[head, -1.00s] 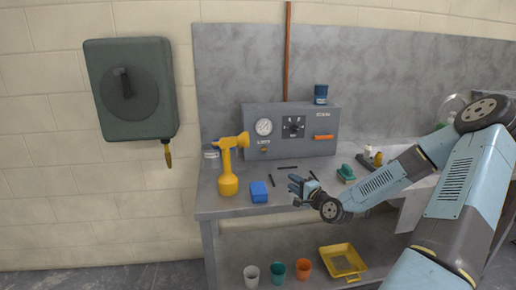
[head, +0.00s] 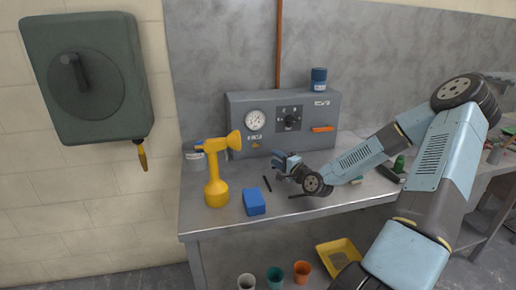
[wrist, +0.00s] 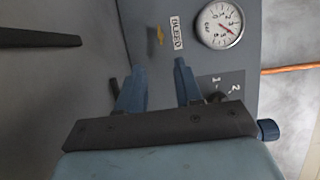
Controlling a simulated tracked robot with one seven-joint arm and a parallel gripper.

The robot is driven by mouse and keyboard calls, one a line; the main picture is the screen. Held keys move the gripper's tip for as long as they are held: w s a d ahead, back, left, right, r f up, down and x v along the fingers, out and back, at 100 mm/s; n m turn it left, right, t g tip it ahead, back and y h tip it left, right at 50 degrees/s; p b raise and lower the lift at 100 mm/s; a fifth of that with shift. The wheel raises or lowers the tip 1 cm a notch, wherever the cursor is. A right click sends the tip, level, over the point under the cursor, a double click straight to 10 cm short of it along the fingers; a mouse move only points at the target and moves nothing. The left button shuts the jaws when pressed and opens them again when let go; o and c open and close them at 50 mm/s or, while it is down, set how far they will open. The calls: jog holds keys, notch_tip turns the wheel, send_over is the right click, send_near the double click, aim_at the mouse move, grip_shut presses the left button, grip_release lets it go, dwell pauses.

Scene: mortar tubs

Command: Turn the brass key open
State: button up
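The brass key (head: 256,146) is a small yellow tab low on the front of the grey control box (head: 238,110), under the pressure gauge (head: 255,121). In the wrist view the brass key (wrist: 158,35) shows beside a white label (wrist: 178,33), beyond my fingertips. My gripper (head: 283,161) is in front of the box, to the lower right of the key. Its two blue fingers (wrist: 155,70) are spread apart with nothing between them. The gripper and the key appear apart.
A black dial (head: 291,122) and an orange handle (head: 323,129) are on the box; a blue jar (head: 318,79) stands on top. A yellow sprayer (head: 216,180) and a blue block (head: 254,201) stand on the bench left of my arm. Dark rods lie near.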

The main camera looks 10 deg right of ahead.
aim_at(256, 146)
jog(key=x, duration=1.1)
jog(key=shift+w+a, duration=0.15)
jog(key=shift+a, duration=0.25)
grip_shut()
